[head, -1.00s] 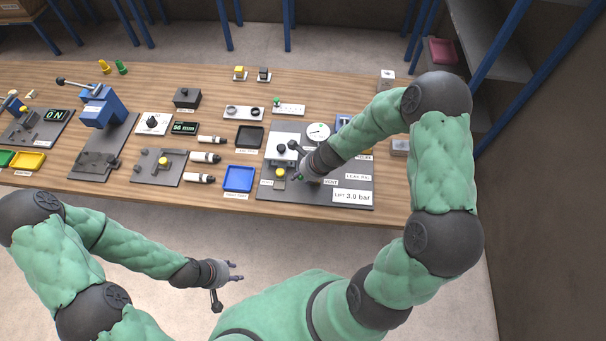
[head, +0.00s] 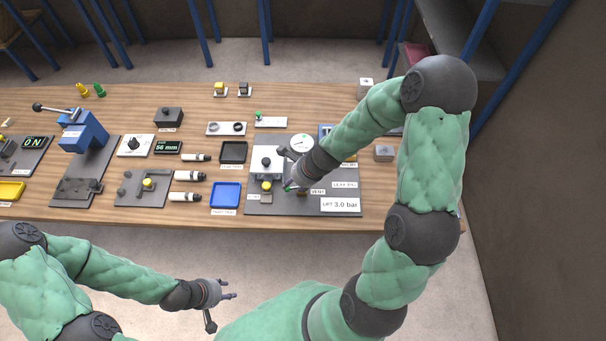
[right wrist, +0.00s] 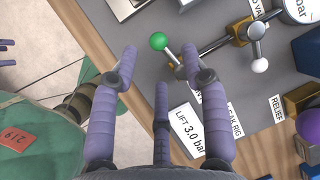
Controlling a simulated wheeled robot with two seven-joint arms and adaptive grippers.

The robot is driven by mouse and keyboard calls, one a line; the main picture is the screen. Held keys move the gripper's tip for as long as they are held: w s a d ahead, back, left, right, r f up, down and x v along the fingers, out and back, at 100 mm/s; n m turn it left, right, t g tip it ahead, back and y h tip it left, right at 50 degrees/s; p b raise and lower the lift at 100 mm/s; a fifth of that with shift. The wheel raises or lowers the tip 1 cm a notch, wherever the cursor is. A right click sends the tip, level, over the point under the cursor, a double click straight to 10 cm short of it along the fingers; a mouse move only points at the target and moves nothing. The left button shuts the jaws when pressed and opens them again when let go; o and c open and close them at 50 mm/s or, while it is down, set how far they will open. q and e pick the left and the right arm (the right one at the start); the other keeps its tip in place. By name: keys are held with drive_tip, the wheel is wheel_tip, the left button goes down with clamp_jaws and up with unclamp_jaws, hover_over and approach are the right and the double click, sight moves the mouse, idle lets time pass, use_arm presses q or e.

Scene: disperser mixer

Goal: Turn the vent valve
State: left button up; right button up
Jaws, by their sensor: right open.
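The vent lever with a green ball end (right wrist: 158,41) stands on the grey rig plate, beside a label partly hidden by a finger. In the right wrist view the green ball lies just ahead of and between the fingertips of my right gripper (right wrist: 160,62), which is open. I cannot tell whether a finger touches the lever. In the head view my right gripper (head: 290,186) is over the rig plate by the VENT label (head: 317,191) and hides most of the lever. My left gripper (head: 229,290) is open and empty in front of the table.
A second lever with a white ball (right wrist: 260,65) sits on the pipe near the RELIEF label (right wrist: 277,108). The gauge (head: 301,143) and LIFT 3.0 bar sign (head: 340,205) are on the rig plate (head: 270,207). A blue tray (head: 225,195) lies left of it.

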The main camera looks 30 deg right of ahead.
drive_tip(key=v, duration=0.6)
drive_tip(key=shift+s+r, duration=0.2)
drive_tip(key=shift+r, duration=0.1)
drive_tip(key=shift+d, duration=0.1)
use_arm(q)
drive_tip(key=shift+s, duration=0.1)
idle(0.6)
